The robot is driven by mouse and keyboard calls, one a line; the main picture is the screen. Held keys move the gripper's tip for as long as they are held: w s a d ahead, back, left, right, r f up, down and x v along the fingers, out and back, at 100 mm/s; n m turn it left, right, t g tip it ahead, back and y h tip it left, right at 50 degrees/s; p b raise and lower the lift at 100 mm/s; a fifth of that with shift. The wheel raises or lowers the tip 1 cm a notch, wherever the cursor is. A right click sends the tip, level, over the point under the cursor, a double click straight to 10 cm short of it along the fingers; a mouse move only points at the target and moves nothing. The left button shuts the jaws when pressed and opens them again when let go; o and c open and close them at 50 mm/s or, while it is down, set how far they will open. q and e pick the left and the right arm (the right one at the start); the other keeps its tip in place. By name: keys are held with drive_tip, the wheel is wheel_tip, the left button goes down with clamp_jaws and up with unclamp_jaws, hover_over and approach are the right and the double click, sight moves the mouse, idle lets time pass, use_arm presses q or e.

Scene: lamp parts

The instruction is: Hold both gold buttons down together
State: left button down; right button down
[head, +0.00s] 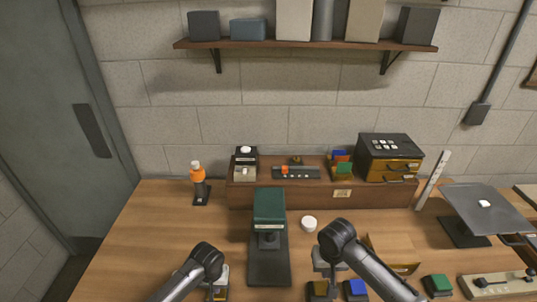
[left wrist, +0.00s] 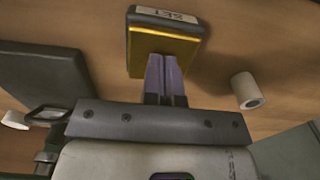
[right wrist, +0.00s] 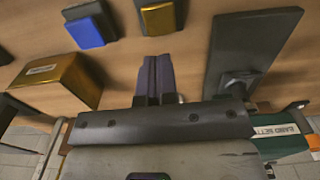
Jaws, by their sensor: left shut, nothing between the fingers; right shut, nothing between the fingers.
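Two gold buttons stand near the front of the table. The left gold button (head: 217,294) is mostly hidden by my left gripper (head: 221,277) in the head view. In the left wrist view the shut left fingers (left wrist: 165,60) overlap the gold face of that button (left wrist: 150,45); contact cannot be told. The right gold button (head: 318,290) stands just below my right gripper (head: 323,268) in the head view. In the right wrist view the shut, empty right fingers (right wrist: 157,60) point at that button (right wrist: 160,17), with a small gap in the picture.
A blue button (head: 355,288) sits right beside the right gold button, and a green button (head: 437,284) stands further right. A dark stand with a green top (head: 269,205) lies between my grippers. A brass box (right wrist: 60,78) is near my right gripper.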

sight(322, 288)
drive_tip(key=shift+f, duration=3.2)
drive_tip(key=shift+f, duration=1.85)
drive_tip(key=shift+s+d+f, duration=0.1)
drive_tip(key=shift+f, duration=0.35)
idle(1.4)
drive_tip(key=shift+r, duration=3.8)
